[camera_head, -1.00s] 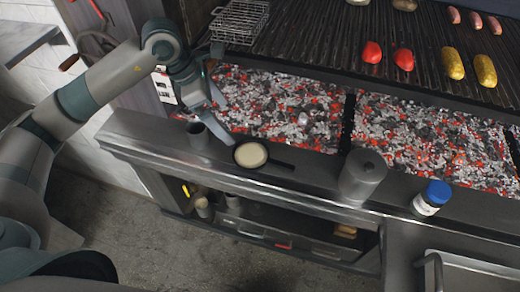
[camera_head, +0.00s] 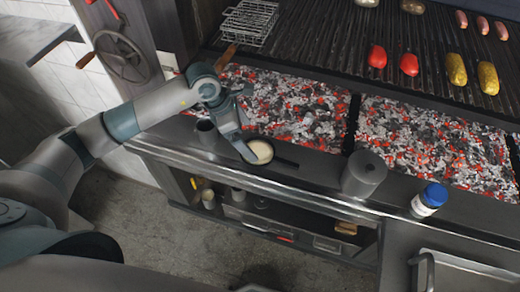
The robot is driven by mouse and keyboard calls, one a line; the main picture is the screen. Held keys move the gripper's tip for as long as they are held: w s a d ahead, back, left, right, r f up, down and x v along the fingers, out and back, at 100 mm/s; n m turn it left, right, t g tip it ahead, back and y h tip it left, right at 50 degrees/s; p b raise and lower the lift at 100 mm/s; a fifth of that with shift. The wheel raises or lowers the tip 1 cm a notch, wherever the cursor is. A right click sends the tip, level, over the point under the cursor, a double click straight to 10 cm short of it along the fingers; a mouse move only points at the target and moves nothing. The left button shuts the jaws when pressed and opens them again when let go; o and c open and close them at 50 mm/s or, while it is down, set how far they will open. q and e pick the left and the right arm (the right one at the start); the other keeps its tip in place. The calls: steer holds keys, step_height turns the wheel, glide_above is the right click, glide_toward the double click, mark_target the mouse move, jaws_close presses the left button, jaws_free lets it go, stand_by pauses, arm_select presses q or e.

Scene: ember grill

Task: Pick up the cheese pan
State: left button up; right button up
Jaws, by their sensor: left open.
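The cheese pan (camera_head: 263,152) is a small dark round pan with pale cheese in it. It sits on the steel ledge (camera_head: 310,178) in front of the coals, its short dark handle pointing right. My left gripper (camera_head: 250,158) is open, pointing down at the pan's left side. A finger covers part of the pan's left edge. I cannot tell whether it touches the pan. My right gripper is not in view.
A dark cup (camera_head: 206,135) stands just left of the pan. A lidded metal canister (camera_head: 362,175) and a blue-capped jar (camera_head: 428,200) stand farther right on the ledge. Glowing coals (camera_head: 290,112) lie behind the ledge, and the grill grate (camera_head: 330,50) with vegetables lies beyond them.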

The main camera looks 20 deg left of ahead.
mark_target(258, 151)
arm_select(q)
steer(key=shift+x, duration=1)
steer(key=p+x, duration=0.2)
steer(key=shift+s+d+p, duration=0.1)
steer(key=shift+s+p, duration=0.1)
steer(key=shift+p, duration=0.2)
steer(key=shift+p+x, duration=0.55)
steer(key=shift+x, duration=0.45)
steer(key=shift+d+f, duration=0.2)
steer(key=shift+f, duration=0.45)
steer(key=shift+w+r, duration=0.1)
steer(key=c, duration=1.3)
steer(key=shift+c, duration=0.2)
